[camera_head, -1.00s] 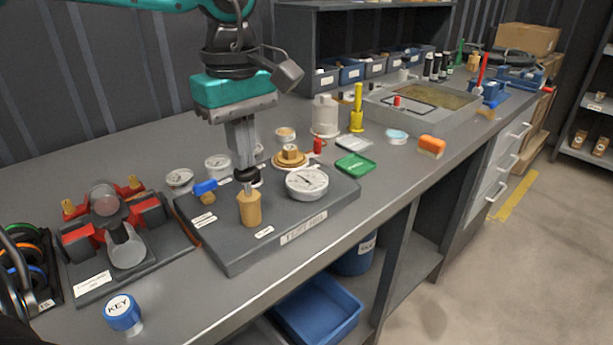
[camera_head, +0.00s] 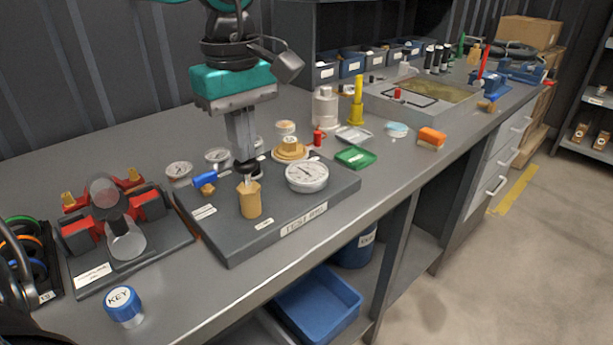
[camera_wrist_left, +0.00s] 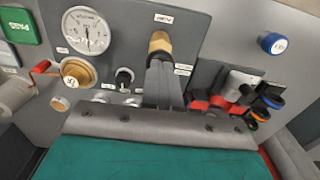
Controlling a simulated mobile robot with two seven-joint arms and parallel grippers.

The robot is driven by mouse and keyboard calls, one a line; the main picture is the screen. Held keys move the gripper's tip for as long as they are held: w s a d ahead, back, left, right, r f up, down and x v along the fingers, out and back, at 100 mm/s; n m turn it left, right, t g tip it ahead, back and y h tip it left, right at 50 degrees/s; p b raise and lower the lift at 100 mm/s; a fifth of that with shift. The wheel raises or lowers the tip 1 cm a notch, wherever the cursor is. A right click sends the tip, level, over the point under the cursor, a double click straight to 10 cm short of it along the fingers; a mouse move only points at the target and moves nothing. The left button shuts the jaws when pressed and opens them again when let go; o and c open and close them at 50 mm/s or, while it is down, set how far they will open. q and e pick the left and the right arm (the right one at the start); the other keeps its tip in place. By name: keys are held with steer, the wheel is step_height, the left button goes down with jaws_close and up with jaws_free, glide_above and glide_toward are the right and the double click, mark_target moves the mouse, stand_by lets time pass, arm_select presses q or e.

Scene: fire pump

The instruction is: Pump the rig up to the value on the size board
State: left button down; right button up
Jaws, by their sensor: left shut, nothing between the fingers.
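The test rig (camera_head: 235,245) is a dark plate on the bench. I cannot make out a size board. My right gripper is out of view.
A fixture with red clamps (camera_head: 120,230) stands left of the rig, and a blue KEY knob (camera_head: 123,305) in front of it. Loose gauges (camera_head: 179,171) lie behind the rig.

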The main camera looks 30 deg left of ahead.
arm_select(q)
steer(key=shift+f, duration=0.5)
steer(key=shift+f+b, duration=0.5)
steer(key=shift+b, duration=0.15)
steer(key=shift+f+b, duration=0.3)
steer(key=shift+f, duration=0.1)
steer(key=shift+r, duration=0.2)
steer(key=shift+r+p, duration=1.35)
steer(key=shift+r, duration=0.15)
